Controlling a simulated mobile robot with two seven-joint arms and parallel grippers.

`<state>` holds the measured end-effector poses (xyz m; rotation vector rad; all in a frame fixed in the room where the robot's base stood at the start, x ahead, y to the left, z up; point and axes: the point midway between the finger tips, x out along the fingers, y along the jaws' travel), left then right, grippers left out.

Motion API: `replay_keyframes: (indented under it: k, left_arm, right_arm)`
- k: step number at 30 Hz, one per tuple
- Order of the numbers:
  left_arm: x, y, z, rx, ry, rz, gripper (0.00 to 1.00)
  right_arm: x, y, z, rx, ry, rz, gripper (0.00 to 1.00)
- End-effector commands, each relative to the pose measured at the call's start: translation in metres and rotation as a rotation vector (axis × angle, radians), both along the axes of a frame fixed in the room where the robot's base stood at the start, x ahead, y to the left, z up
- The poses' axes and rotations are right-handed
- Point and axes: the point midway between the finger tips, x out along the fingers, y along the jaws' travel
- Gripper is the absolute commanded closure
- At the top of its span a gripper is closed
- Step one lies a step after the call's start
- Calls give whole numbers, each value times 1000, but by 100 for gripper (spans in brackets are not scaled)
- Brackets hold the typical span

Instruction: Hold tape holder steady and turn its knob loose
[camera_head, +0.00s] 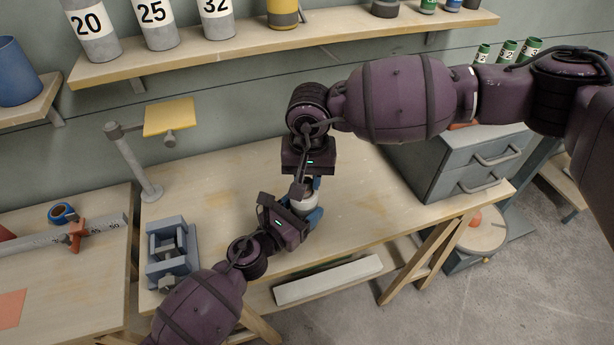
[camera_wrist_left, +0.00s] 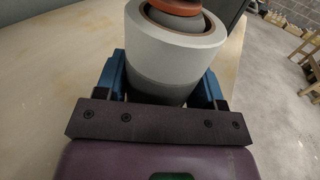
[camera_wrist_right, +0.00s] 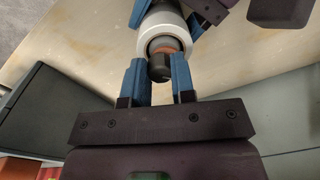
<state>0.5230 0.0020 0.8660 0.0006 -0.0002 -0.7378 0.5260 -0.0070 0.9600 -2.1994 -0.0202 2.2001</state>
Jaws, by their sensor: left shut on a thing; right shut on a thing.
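The tape holder (camera_head: 304,202) stands on the wooden bench, with a grey lower body and a wide white upper part; my grippers partly hide it in the head view. In the left wrist view the holder (camera_wrist_left: 172,50) sits between the blue fingers of my left gripper (camera_wrist_left: 162,82), shut on its body from the side. An orange-brown core shows at its top. In the right wrist view the white rim (camera_wrist_right: 150,24) surrounds an orange part and a dark knob (camera_wrist_right: 159,68). My right gripper (camera_wrist_right: 158,62) is shut on this knob, with one blue finger on each side.
A grey metal fixture (camera_head: 172,255) stands at the bench's left end, near a post with a yellow plate (camera_head: 170,116). A grey drawer cabinet (camera_head: 465,165) is at the right. A shelf (camera_head: 280,45) with numbered containers runs behind. Bare bench (camera_head: 370,205) lies right of the holder.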

Motion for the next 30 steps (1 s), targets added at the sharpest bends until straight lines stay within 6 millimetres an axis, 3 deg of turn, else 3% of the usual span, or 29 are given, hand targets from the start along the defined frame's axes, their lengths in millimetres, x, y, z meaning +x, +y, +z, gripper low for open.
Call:
replay_keyframes:
  k: [18,30]
  left_arm:
    - [0,0,-1,1,1,0,67]
    - [0,0,-1,1,1,0,67]
  right_arm:
    - [1,-1,1,-1,-2,566,100]
    - [2,-1,1,-1,-3,800,100]
